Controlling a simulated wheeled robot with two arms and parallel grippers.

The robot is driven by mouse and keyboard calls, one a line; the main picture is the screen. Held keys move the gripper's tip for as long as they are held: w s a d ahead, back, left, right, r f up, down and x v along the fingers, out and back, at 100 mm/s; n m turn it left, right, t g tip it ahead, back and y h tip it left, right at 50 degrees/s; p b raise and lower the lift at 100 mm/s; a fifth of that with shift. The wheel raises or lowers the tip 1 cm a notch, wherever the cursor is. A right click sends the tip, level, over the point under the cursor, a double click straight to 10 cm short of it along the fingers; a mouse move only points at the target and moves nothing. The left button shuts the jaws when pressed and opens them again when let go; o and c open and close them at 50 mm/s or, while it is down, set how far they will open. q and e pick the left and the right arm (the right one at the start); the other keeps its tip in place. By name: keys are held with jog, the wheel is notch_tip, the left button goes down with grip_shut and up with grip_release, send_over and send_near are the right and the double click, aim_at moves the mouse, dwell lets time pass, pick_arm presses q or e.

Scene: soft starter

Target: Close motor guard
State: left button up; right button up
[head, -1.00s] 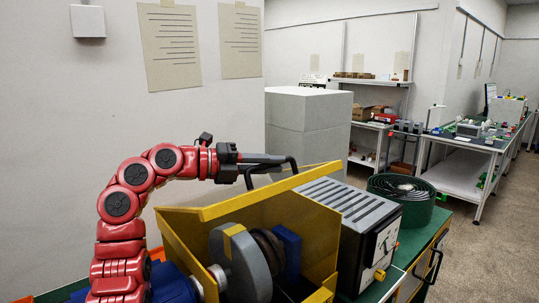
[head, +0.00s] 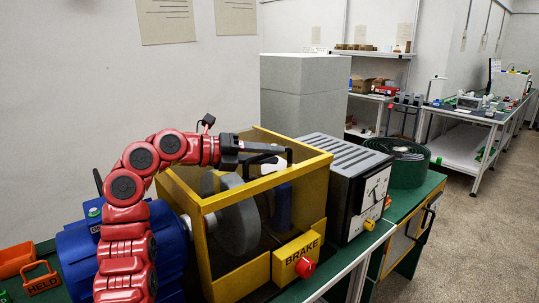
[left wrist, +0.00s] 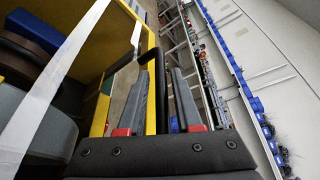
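The motor guard (head: 322,195) is a yellow box frame over a grey disc (head: 238,228) on the bench in the head view. Its front top bar (head: 268,183) spans above the disc, and the disc shows through the open-looking frame. I cannot tell whether the guard is fully seated. A black loop handle (head: 288,153) is at its top. My left gripper (head: 283,150) is above the guard at this handle. My right gripper is not in view.
A blue motor (head: 75,250) stands left of the guard. A yellow BRAKE box (head: 290,262) with a red knob (head: 305,267) is on its front. A grey slotted unit (head: 345,160) and a green coil (head: 398,165) stand to the right.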

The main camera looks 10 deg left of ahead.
pick_arm(q)
jog(key=shift+o, duration=0.7)
jog(key=shift+r, duration=0.15)
